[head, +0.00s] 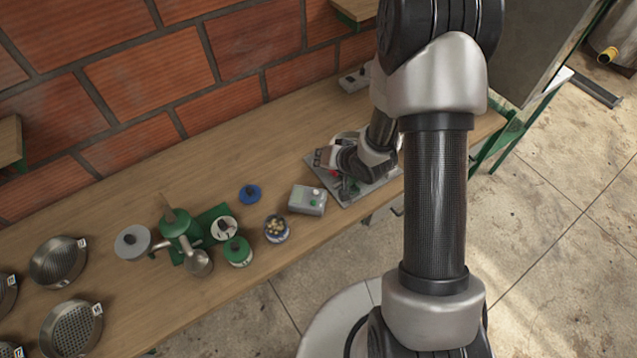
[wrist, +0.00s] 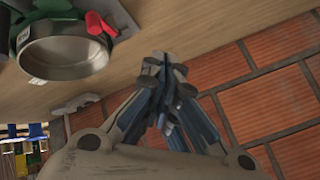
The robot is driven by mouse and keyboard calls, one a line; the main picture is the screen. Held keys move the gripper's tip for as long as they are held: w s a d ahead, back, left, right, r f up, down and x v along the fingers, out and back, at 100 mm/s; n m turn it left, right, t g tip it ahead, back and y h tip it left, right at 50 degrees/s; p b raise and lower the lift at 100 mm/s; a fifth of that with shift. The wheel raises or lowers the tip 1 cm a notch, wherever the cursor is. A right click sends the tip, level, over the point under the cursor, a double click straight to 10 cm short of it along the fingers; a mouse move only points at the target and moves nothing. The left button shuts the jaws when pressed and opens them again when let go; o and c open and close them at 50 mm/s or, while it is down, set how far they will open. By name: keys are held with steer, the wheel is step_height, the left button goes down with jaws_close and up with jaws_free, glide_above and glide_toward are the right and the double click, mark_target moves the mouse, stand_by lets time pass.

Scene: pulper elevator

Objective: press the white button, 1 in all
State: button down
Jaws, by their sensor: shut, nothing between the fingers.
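A small light-grey control box (head: 307,201) sits on the wooden bench, left of my arm in the head view. A pale, whitish button (head: 316,192) shows on its top, with another small coloured control beside it. My wrist and gripper are over the metal plate just right of this box, mostly hidden by my own arm in the head view. In the wrist view my gripper (wrist: 166,66) is shut and empty, its fingertips apart from anything. The white button cannot be made out in the wrist view.
A metal pan (wrist: 65,55) with a red part beside it shows in the wrist view. A green hand-cranked machine (head: 178,226), jars and sieves (head: 58,262) stand to the left. Another grey box (head: 354,80) is at the back. The brick wall (head: 150,75) bounds the bench.

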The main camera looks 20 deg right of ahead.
steer(key=shift+s+a+f+y, duration=0.2)
steer(key=shift+f, duration=0.15)
steer(key=shift+s+a+f+y, duration=0.15)
steer(key=shift+f+y, duration=0.05)
steer(key=shift+f, duration=0.15)
steer(key=shift+f, duration=0.15)
steer(key=b, duration=0.7)
glide_above(319, 192)
step_height(319, 192, down, 9)
steer(key=shift+r, duration=0.2)
stand_by(0.7)
steer(key=shift+f+b, duration=0.4)
steer(key=shift+b, duration=0.05)
steer(key=shift+f+b, duration=0.3)
steer(key=shift+f, duration=0.1)
stand_by(0.5)
steer(key=shift+r, duration=0.1)
steer(key=shift+r+p, duration=0.75)
steer(key=shift+r, duration=0.05)
